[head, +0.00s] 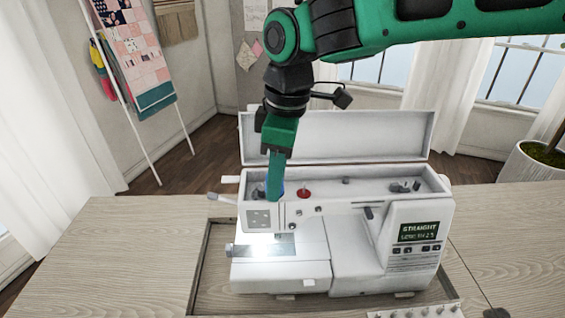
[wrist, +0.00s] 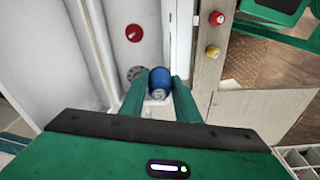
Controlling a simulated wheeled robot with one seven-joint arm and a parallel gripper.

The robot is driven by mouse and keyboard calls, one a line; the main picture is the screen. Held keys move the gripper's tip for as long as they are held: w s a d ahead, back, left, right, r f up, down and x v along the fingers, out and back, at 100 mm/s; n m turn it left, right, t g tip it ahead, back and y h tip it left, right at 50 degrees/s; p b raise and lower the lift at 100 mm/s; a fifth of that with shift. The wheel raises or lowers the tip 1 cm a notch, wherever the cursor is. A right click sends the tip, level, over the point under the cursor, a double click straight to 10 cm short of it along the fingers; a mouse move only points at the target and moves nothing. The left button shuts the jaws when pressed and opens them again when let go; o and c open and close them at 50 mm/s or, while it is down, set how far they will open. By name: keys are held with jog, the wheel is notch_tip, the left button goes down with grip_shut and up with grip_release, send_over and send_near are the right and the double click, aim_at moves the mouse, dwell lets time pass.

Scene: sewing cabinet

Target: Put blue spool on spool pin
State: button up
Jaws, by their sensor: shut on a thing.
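The blue spool (wrist: 160,82) is between my gripper's fingertips in the wrist view, and its pale end shows. In the head view only a sliver of blue shows beside the fingers. My gripper (wrist: 158,95) is shut on the spool. It points down over the left end of the white sewing machine's open top, and it also shows in the head view (head: 275,192). A red disc (head: 304,193) with a thin pin at its middle looks like the spool pin. It is just right of the gripper, and in the wrist view (wrist: 134,33) it is beyond the spool.
The sewing machine's lid (head: 340,135) stands open behind the top compartment. A grey dial (wrist: 136,73) is left of the blue spool in the wrist view. A red spool (wrist: 216,18) and a yellow spool (wrist: 212,51) are to the right. The wooden tabletop (head: 130,250) is clear at left.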

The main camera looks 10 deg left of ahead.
jog(key=shift+w+d, duration=0.1)
jog(key=shift+w, duration=0.25)
jog(key=shift+w+d+f, duration=0.2)
jog(key=shift+w+d, duration=1.75)
jog(key=shift+w, duration=0.2)
jog(key=shift+w+d, duration=0.4)
jog(key=shift+s+d, duration=0.1)
jog(key=shift+f, duration=1.2)
jog(key=o, duration=1.1)
